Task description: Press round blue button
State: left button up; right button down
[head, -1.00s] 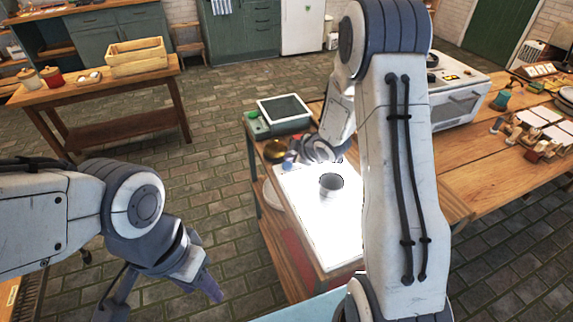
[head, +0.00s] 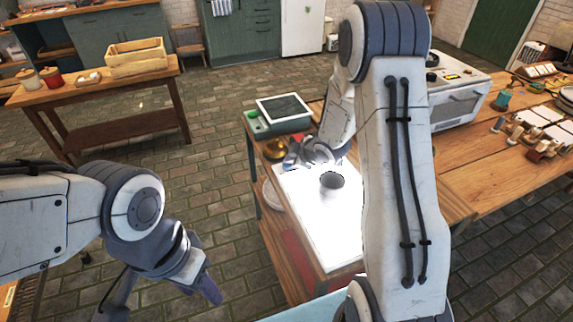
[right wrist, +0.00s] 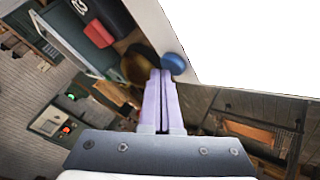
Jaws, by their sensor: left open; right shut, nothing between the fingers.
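The round blue button (right wrist: 174,63) shows in the right wrist view beside the edge of a bright white panel (right wrist: 240,45). My right gripper (right wrist: 160,74) is shut and empty. Its fingertips appear just below and left of the button in that view; I cannot tell whether they touch it. In the head view my right gripper (head: 292,154) is at the far left corner of the white panel (head: 318,235), and the button is hidden there. My left gripper (head: 208,288) hangs open over the floor at the lower left.
A grey cup (head: 331,181) stands on the glowing panel. A brass-coloured bowl (head: 276,148) and a green device with a dark screen (head: 283,112) are behind it. A red piece (right wrist: 98,33) shows in the right wrist view. A white oven (head: 460,85) stands further right.

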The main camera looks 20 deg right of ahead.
aim_at(290, 166)
jog(key=shift+f, duration=0.25)
dwell(0.3)
jog(key=shift+r+p, duration=0.65)
jog(key=shift+r, duration=0.3)
jog(key=shift+r, duration=0.1)
notch_tip(290, 166, up, 6)
jog(key=p, duration=0.5)
